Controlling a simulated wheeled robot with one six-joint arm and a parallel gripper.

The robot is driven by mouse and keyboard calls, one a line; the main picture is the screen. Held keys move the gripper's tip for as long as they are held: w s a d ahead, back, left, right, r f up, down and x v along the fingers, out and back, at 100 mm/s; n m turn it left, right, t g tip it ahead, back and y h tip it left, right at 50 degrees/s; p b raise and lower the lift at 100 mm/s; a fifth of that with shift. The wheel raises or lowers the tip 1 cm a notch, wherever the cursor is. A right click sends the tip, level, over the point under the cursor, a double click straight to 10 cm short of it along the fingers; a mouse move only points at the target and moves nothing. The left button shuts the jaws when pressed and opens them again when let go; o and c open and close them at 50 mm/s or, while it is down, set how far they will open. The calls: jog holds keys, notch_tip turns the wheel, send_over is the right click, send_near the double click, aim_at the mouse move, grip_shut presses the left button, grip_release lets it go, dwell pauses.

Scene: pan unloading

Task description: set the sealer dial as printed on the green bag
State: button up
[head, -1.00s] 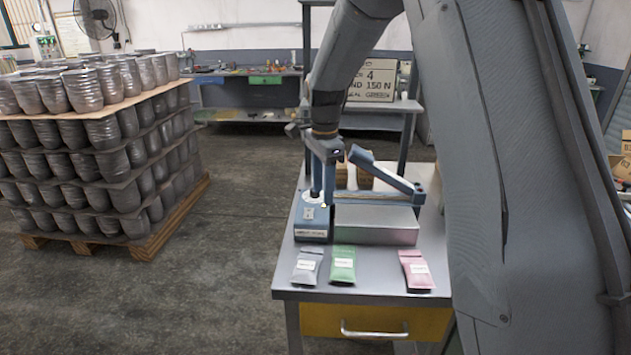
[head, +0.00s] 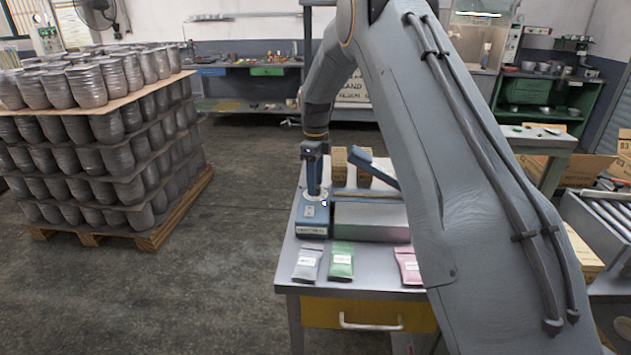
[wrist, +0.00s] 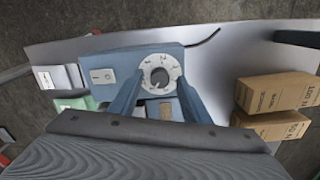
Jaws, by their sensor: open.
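The blue sealer (head: 313,222) stands on the steel table, joined to a long silver body (head: 370,217) with a raised lever arm. In the wrist view its dial (wrist: 160,74) has a white numbered face and a dark central knob; I cannot tell surely which number it points to. My gripper (wrist: 157,92) is open, one finger on each side of the dial; whether it touches the knob is unclear. It also shows above the sealer in the head view (head: 314,178). The green bag (head: 341,263) lies at the table's front, its white label too small to read.
A grey bag (head: 307,264) lies left of the green one, a pink bag (head: 408,264) right, partly behind my arm. Cardboard boxes (wrist: 275,92) stand behind the sealer. A board (head: 352,90) on the back shelf is partly covered by my arm. A loaded pallet (head: 150,226) stands left.

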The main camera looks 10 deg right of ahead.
jog(key=shift+f, duration=0.55)
jog(key=c, duration=1)
jog(key=shift+c, duration=0.2)
jog(key=shift+n, duration=0.3)
